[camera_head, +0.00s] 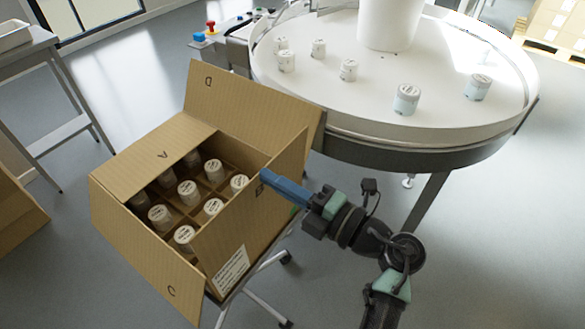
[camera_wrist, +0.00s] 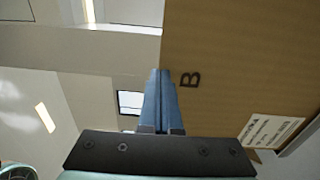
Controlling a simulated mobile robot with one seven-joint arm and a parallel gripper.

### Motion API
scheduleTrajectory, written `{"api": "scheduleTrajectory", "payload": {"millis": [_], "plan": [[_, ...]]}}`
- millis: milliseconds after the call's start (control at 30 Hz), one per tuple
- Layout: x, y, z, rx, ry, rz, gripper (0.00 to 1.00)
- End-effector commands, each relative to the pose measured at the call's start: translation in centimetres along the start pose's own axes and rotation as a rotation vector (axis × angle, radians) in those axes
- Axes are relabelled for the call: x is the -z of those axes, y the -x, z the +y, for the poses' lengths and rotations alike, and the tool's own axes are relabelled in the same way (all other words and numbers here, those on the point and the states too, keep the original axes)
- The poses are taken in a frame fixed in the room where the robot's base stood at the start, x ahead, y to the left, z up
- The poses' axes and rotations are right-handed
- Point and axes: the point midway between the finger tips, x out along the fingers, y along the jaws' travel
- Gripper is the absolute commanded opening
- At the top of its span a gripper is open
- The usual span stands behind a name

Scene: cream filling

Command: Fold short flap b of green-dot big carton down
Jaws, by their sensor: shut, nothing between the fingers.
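The big carton (camera_head: 150,240) stands open with several white-lidded jars in its dividers; a bit of green (camera_head: 293,210) shows on its right side. Short flap b (camera_head: 240,215), marked B, stands up along the right side, leaning somewhat over the opening. In the wrist view flap b (camera_wrist: 225,60) fills the upper right. My gripper (camera_head: 266,176) is shut and empty, its blue fingertips at the outer side of flap b near its letter. The fingers (camera_wrist: 160,80) overlap the flap's edge in the wrist view; I cannot tell whether they touch it.
Flap A (camera_head: 150,160) lies inward over the left jars. Flap D (camera_head: 240,100) at the back and flap C (camera_head: 165,275) at the front are open. A round white table (camera_head: 440,125) with several jars stands behind right. A grey bench (camera_head: 60,130) is at left.

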Motion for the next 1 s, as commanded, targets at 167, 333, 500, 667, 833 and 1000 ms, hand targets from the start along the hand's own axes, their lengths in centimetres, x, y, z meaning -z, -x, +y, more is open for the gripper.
{"api": "scheduleTrajectory", "payload": {"millis": [167, 333, 500, 667, 833, 1000], "plan": [[0.0, -2.5, 1.7, 0.148, 0.001, 0.003, 0.0], [0.1, -4.8, 1.7, 0.289, 0.002, 0.005, 0.0], [0.1, -7.0, 1.3, 0.429, 0.002, 0.005, 0.0], [0.1, -9.0, 0.5, 0.566, 0.005, 0.004, 0.0], [0.0, -11.0, -1.0, 0.714, 0.004, 0.003, 0.0], [0.1, -12.6, -2.8, 0.705, -0.001, 0.002, 0.0]]}}
